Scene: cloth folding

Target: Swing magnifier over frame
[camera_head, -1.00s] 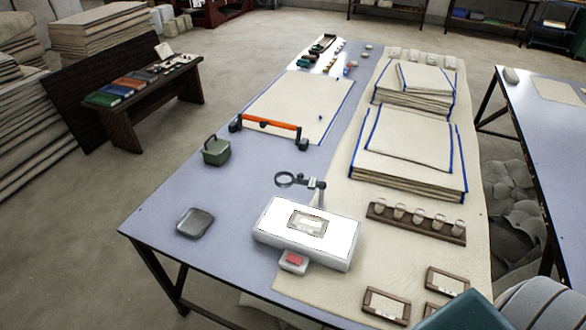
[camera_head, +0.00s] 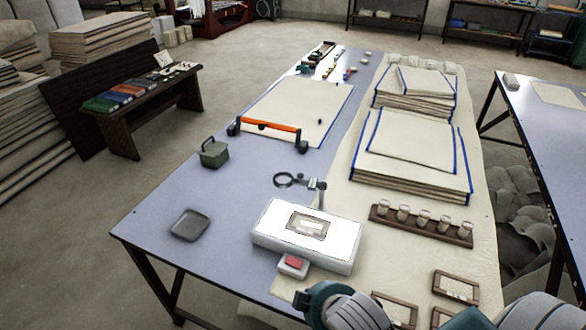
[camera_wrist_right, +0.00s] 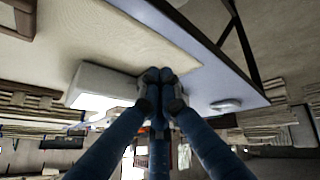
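The magnifier (camera_head: 285,180) is a dark round lens on an arm with a short upright post at the back edge of the white light box (camera_head: 264,232). Its lens hangs to the left of the post, behind the box and not above the frame. The small brown frame (camera_head: 307,226) lies flat on the lit top. In the right wrist view, the fingers of my right gripper (camera_wrist_right: 157,77) meet at their tips with nothing visible between them. The light box (camera_wrist_right: 96,82) appears beyond them. My left gripper is in neither view.
A red button box (camera_head: 293,264) sits at the light box's front. A grey tray (camera_head: 190,225) and green tin (camera_head: 213,153) stand left. A rack of glass jars (camera_head: 421,224) and brown frames (camera_head: 457,287) lie right. Blue-edged cloth stacks (camera_head: 412,165) stand behind.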

